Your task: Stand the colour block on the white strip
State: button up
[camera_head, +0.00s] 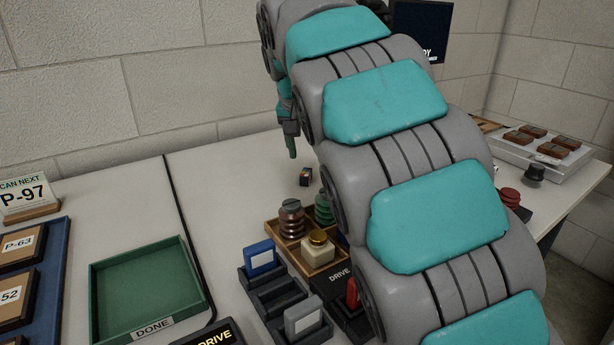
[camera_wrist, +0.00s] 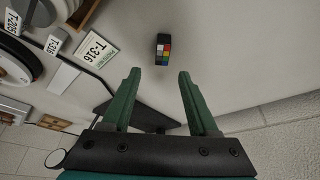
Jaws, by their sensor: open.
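In the head view my gripper (camera_head: 292,148) hangs above the table, up and left of the block.
A green tray (camera_head: 95,287) is at left. In the wrist view a card marked T-316 (camera_wrist: 95,47) lies left of the block. Table around the block is clear.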

aim_at(307, 170)
jog(key=x, duration=0.5)
jog(key=shift+s+a+f+p, duration=0.1)
jog(key=shift+s+a+p, duration=0.05)
jog(key=shift+s+p, duration=0.2)
grip_shut()
